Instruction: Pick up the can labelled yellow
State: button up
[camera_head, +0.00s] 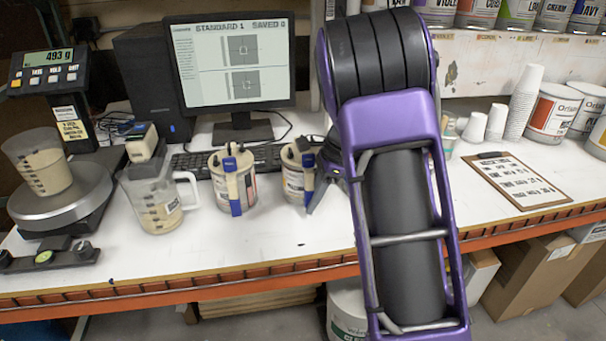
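I cannot make out a can labelled yellow. A row of paint cans (553,12) stands on the upper shelf at the top right; the tops are cut off, and two labels seem to read cream and navy. Part of that row is hidden behind my arm. My arm fills the middle of the view.
At right are stacked cups (522,100), a clipboard (515,181) and paint tubs (553,112).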

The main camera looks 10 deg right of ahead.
grip_shut()
jog(key=shift+w+r, duration=0.1)
jog(key=shift+r, duration=0.1)
dwell(1.2)
